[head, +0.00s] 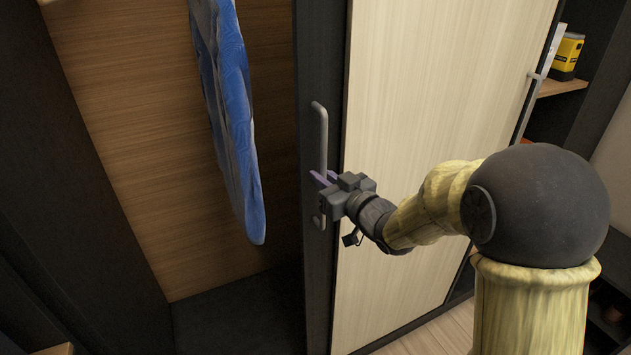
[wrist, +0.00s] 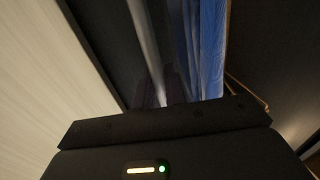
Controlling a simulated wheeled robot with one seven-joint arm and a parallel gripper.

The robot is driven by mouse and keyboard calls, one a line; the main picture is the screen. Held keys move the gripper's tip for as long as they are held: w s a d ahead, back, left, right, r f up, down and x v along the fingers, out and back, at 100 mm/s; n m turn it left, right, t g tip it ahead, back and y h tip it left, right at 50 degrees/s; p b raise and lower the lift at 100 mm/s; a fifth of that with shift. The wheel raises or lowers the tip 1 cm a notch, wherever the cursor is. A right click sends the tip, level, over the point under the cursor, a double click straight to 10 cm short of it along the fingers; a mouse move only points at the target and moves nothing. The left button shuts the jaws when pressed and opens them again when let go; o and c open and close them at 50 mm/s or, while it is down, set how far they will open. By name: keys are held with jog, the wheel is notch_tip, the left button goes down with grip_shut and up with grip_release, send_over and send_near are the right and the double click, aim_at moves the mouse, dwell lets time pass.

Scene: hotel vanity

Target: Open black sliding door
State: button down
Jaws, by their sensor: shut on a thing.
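The black sliding door (head: 318,278) shows in the head view as a narrow dark panel edge left of a pale wood panel. A grey vertical bar handle (head: 320,130) is fixed on it. My gripper (head: 322,183) is at the lower part of the handle, its purple fingers shut on the bar. In the wrist view the handle (wrist: 147,45) runs down between the fingers, which are dark and hard to make out. To the left of the door the wardrobe is open, with wood-grain back panel (head: 125,110) showing.
Blue clothing (head: 235,130) hangs inside the open wardrobe space, left of the handle. The pale wood panel (head: 430,80) stands right behind my arm. At the far right, a shelf (head: 562,86) holds a yellow and black box (head: 567,55).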

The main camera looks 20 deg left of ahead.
jog(key=shift+w+d, duration=0.15)
jog(key=shift+d, duration=0.05)
jog(key=c, duration=1.6)
grip_release()
jog(key=shift+o, duration=0.2)
jog(key=b+v, duration=0.1)
jog(key=v, duration=1.6)
jog(key=shift+b, duration=0.4)
jog(key=shift+d, duration=0.15)
